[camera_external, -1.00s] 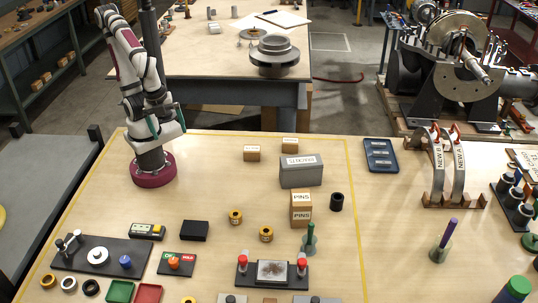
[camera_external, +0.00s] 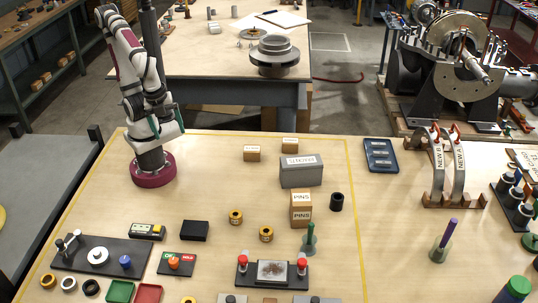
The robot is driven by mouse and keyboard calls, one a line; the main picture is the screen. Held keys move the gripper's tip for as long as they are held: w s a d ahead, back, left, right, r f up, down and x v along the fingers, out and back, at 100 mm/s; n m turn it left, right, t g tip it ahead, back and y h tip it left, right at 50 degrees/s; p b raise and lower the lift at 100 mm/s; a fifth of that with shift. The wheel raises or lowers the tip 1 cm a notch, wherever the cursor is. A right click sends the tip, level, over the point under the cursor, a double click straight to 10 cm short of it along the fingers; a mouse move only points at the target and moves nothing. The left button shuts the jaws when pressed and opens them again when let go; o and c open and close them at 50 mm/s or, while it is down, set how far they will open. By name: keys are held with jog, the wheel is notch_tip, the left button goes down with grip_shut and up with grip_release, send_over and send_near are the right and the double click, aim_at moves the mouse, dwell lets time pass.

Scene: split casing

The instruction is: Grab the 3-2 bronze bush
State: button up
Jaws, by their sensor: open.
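Two bronze bushes stand near the middle of the table, one bronze bush (camera_external: 236,217) slightly behind and left of the other bronze bush (camera_external: 266,234). A similar ring (camera_external: 48,281) lies at the front left, and another bronze-coloured ring (camera_external: 188,300) is cut by the bottom edge. Any 3-2 marking is too small to read, so I cannot tell which bush bears it. My gripper (camera_external: 167,121) is folded close to my arm at the back left, above the table and well away from the bushes. It is open and empty.
A black block (camera_external: 194,231) stands left of the bushes. A PINS box (camera_external: 301,215), a grey box (camera_external: 301,171) and a black cylinder (camera_external: 337,202) stand to the right. A fixture with red knobs (camera_external: 272,272) lies in front. The table between my base and the bushes is clear.

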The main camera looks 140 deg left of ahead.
jog(key=m+h, duration=0.2)
jog(key=m, duration=0.6)
send_over(236, 213)
jog(key=d, duration=0.1)
notch_tip(236, 213, down, 6)
jog(key=f, duration=1.5)
jog(key=shift+w+a+f, duration=0.15)
jog(key=shift+w+f, duration=0.15)
grip_shut()
jog(key=shift+r, duration=0.1)
